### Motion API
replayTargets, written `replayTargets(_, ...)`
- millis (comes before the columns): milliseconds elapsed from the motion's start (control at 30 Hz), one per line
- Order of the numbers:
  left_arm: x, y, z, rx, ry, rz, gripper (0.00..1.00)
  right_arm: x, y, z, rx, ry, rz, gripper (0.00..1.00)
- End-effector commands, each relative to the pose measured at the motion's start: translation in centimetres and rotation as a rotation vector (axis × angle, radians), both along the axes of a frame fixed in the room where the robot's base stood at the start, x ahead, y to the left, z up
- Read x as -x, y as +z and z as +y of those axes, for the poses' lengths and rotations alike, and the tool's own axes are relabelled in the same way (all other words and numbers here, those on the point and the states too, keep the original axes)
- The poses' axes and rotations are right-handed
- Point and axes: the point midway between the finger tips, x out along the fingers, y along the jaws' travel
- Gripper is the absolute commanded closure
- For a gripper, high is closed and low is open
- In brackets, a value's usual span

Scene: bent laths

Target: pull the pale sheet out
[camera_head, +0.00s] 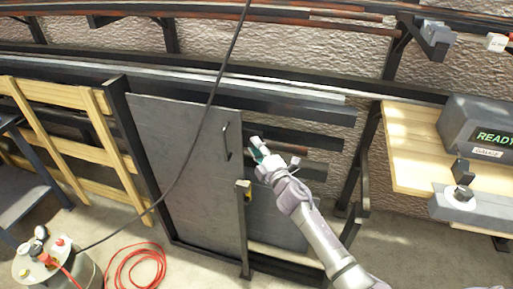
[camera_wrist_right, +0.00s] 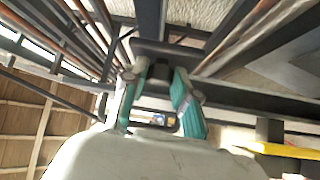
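A tall grey sheet (camera_head: 180,165) stands upright in a dark rack frame, with a dark bar handle (camera_head: 226,142) near its right edge. It is the palest large sheet that I can make out. My right gripper (camera_head: 262,150) is just right of the handle in the head view, apart from it in the picture; whether they touch is unclear. In the wrist view its two teal-padded fingers (camera_wrist_right: 158,100) stand apart, with a dark part between them that I cannot identify for sure. My left gripper does not show.
A second grey panel (camera_head: 277,218) stands lower right, behind my arm. A wooden bench (camera_head: 412,150) with a grey device (camera_head: 480,128) reading READY is at right. A dark cable (camera_head: 205,125) crosses in front of the sheet. A red hose (camera_head: 140,265) lies on the floor.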

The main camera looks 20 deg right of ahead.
Motion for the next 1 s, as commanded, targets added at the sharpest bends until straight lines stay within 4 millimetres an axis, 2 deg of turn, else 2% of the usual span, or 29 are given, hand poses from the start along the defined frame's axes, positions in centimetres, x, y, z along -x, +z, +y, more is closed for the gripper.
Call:
replayTargets(367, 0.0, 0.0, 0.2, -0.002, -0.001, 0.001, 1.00, 0.1, -0.1, -0.1, 0.001, -0.001, 0.002, 1.00)
replayTargets(533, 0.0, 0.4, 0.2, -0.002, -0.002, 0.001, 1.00, 1.0, -0.1, -1.4, 0.003, -0.002, 0.004, 1.00)
replayTargets(667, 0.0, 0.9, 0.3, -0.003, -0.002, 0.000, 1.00, 2.5, -0.1, -3.7, 0.005, -0.002, 0.006, 1.00)
replayTargets(1000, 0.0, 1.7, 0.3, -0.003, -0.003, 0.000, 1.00, 8.3, -0.3, -12.3, 0.006, -0.003, 0.007, 1.00)
